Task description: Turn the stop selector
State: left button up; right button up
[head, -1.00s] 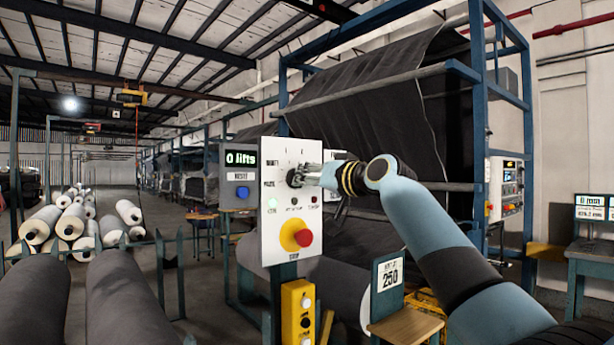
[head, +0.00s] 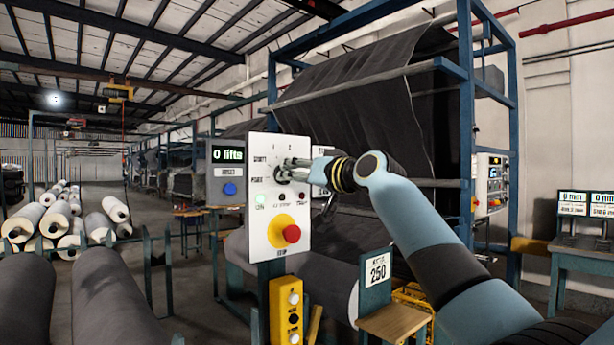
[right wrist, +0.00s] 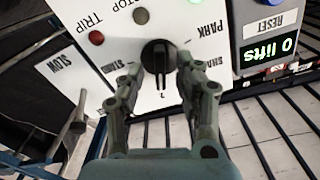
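The stop selector is a black rotary knob (right wrist: 159,56) on a white panel (head: 262,228), with printed labels around it. In the head view the knob (head: 280,174) is partly covered by my right gripper (head: 288,169). In the right wrist view the two fingertips of that gripper (right wrist: 160,68) stand apart, one on each side of the knob. A narrow gap seems to show beside the knob; contact is not clear. I cannot tell which mark the knob points to. My left gripper is not in view.
A red mushroom button (head: 291,234) on a yellow base sits lower on the panel. A grey box (head: 226,172) with a "0 lifts" display and a blue button stands left of it. A yellow button box (head: 286,310) hangs below. Dark rolls (head: 112,298) lie at front left.

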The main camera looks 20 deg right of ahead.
jog(key=v, duration=1.1)
jog(key=shift+s, duration=0.3)
jog(key=shift+d, duration=0.1)
